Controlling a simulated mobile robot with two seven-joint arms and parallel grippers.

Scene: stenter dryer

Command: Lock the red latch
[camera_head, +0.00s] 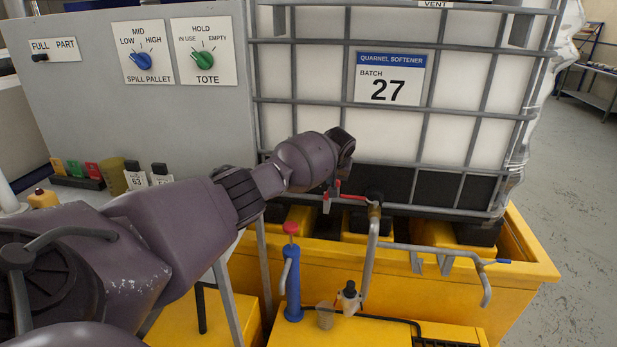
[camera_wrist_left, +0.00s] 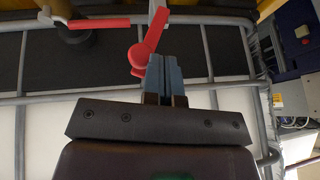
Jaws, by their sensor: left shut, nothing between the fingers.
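A valve with a red lever (camera_head: 350,197) sits low at the front of the caged white tote. A small red latch piece (camera_head: 327,199) hangs at the lever's left end, just below my left gripper (camera_head: 334,184). In the left wrist view, the lever (camera_wrist_left: 100,22) runs across the top left and the red latch piece (camera_wrist_left: 149,42) stands tilted right by the fingertips. My left gripper (camera_wrist_left: 163,75) is shut and empty, with its blue-grey fingers together beside the latch piece. I cannot tell whether they touch. My right gripper is not in view.
The tote's grey cage bars (camera_head: 400,105) stand close behind the gripper. A yellow spill pallet (camera_head: 400,270) lies under the tote. A blue hand pump (camera_head: 292,285) and a bent grey pipe (camera_head: 370,255) rise in front. The floor (camera_head: 580,200) at right is clear.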

